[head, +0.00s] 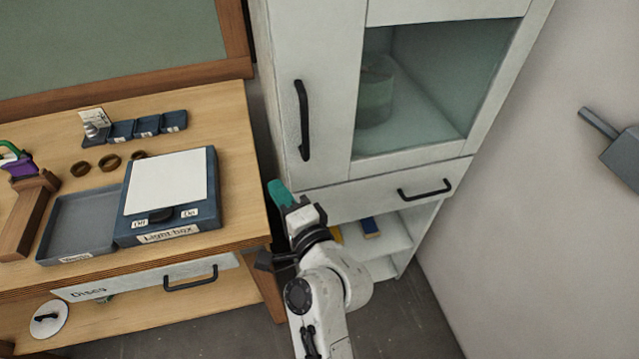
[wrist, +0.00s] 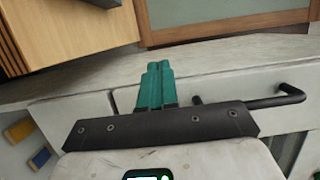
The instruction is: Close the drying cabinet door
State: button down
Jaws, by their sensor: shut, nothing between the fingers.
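The white cabinet has a left door (head: 321,70) with a black vertical handle (head: 303,120); the handle also shows at the right of the wrist view (wrist: 290,96). The door looks roughly flush with the cabinet front, but I cannot tell whether it is slightly ajar. A glass pane (head: 430,85) beside it shows a green cylindrical thing inside. My gripper (head: 279,190) has teal fingers pressed together with nothing between them, also seen in the wrist view (wrist: 155,85). It is by the door's lower left corner, below the handle; I cannot tell whether it touches.
A drawer (head: 375,196) and open shelves are below the door, with a blue item (head: 370,227) inside. The wooden desk (head: 240,130) with a light box (head: 180,225) stands close at left. A dustpan (head: 620,155) hangs on the right wall. Floor shows below the cabinet.

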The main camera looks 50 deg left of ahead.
jog(key=s+d, duration=0.3)
jog(key=s, duration=0.5)
jog(key=shift+d+f, duration=0.1)
jog(key=w+d+f+t+h, duration=0.1)
jog(key=w+d+f+h, duration=0.3)
jog(key=d, duration=0.7)
jog(key=w+d+f+n+t+h, duration=0.1)
jog(key=w+d+f+h, duration=0.3)
jog(key=d, duration=0.6)
jog(key=w+d+f+t+h, duration=0.15)
jog(key=w+d+f, duration=0.35)
jog(key=d, duration=0.6)
jog(key=s+d+f+g+h, duration=0.2)
jog(key=s+d+h, duration=0.2)
jog(key=d, duration=1)
jog(key=s+d+f+g+h, duration=0.2)
jog(key=s+d+h, duration=0.2)
jog(key=s+d, duration=0.7)
jog(key=d, duration=0.3)
jog(key=shift+d+h, duration=0.35)
jog(key=shift+d, duration=0.05)
